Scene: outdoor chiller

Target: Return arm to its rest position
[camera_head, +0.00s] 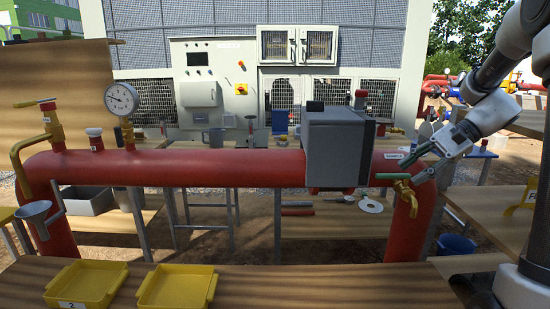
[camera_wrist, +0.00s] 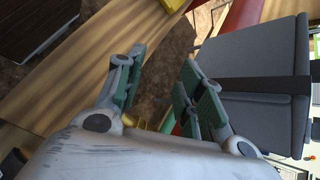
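My gripper (camera_head: 424,158) is at the right in the head view, above the right end of the red pipe (camera_head: 230,168) and close to a brass tap (camera_head: 405,192) with a green handle. In the wrist view my gripper (camera_wrist: 160,78) has its two green-padded fingers apart, with nothing between them. The arm reaches down to it from the upper right. I cannot tell whether a fingertip touches the tap's handle.
A grey box (camera_head: 335,148) sits around the pipe just left of my gripper; it also shows in the wrist view (camera_wrist: 255,65). A pressure gauge (camera_head: 121,98) stands on the pipe. Yellow trays (camera_head: 178,288) lie on the front wooden table (camera_head: 300,285), whose middle is clear.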

